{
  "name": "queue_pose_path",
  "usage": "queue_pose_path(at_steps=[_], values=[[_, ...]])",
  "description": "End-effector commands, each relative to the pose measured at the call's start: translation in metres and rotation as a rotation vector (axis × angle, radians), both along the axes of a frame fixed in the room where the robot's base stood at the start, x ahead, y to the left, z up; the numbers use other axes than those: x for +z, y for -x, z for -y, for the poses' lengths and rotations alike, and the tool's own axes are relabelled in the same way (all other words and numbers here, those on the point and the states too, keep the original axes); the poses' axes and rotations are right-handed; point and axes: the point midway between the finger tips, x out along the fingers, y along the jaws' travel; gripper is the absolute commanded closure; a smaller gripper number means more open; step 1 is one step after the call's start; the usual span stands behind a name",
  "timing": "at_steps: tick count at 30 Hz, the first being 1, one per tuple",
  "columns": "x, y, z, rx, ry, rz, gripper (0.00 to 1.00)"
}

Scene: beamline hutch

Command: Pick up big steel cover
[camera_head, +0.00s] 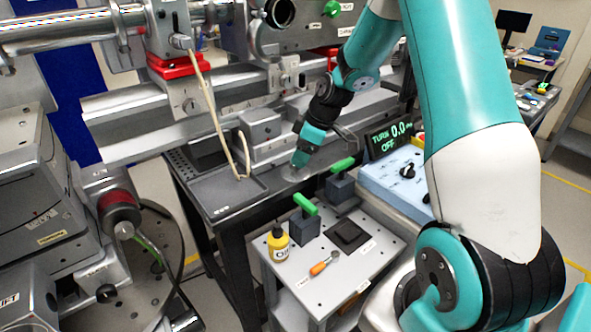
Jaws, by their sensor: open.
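My gripper (296,166) is at the end of the teal arm, low over the dark bench top (225,190). It is small in the view and its fingers are hard to make out; it is open. A pale grey, rounded metal piece (291,176) shows right under the gripper on the bench. It may be the big steel cover, but the gripper partly hides it, and I cannot tell whether they touch.
A white cart (310,285) in front holds a yellow oil bottle (278,245), an orange-handled screwdriver (321,266), green-handled dark blocks (304,222) and a black pad (348,235). Beamline rails (190,110) stand behind the bench. A cream cable (215,115) hangs left of the gripper.

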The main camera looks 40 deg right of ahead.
Motion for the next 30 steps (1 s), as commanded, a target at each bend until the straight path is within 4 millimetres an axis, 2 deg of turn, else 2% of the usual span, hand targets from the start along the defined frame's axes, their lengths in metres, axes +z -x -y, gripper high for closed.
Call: queue_pose_path(at_steps=[3, 6, 14, 17, 22, 30], values=[[-0.018, -0.005, -0.007, 0.002, -0.002, -0.005, 0.37], [-0.028, -0.008, -0.01, 0.002, -0.002, -0.003, 0.37], [-0.031, -0.01, -0.01, 0.0, 0.0, 0.0, 0.37], [-0.031, -0.01, -0.01, 0.0, -0.001, -0.001, 0.56], [-0.031, -0.009, -0.01, 0.0, -0.001, -0.001, 0.94], [-0.028, -0.01, -0.01, 0.0, -0.001, 0.001, 0.94]])
